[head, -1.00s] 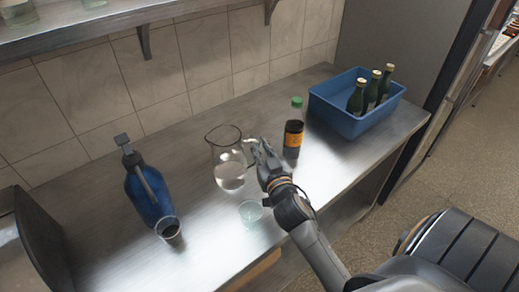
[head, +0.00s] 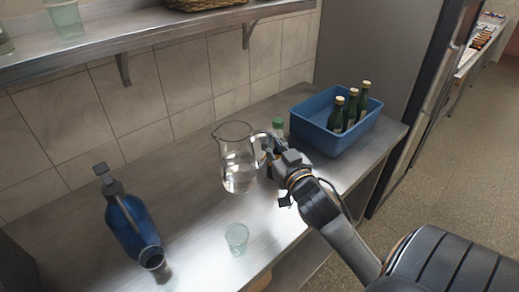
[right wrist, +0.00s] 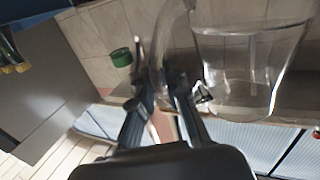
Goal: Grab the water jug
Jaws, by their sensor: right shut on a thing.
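The clear glass water jug (head: 238,170), partly filled with water, is upright and seems raised above the steel counter. My right gripper (head: 268,143) is shut on its handle, on the jug's right side. In the right wrist view the jug (right wrist: 252,75) is to the right of the fingers (right wrist: 160,80), and its handle (right wrist: 172,35) runs down between them. My left gripper is not in view.
A small glass (head: 236,238) stands in front of the jug. A blue siphon bottle (head: 128,222) and a metal cup (head: 153,260) are at left. A green-capped bottle (head: 278,124) is mostly hidden behind my gripper. A blue crate (head: 318,135) holds green bottles. A shelf (head: 125,45) is above.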

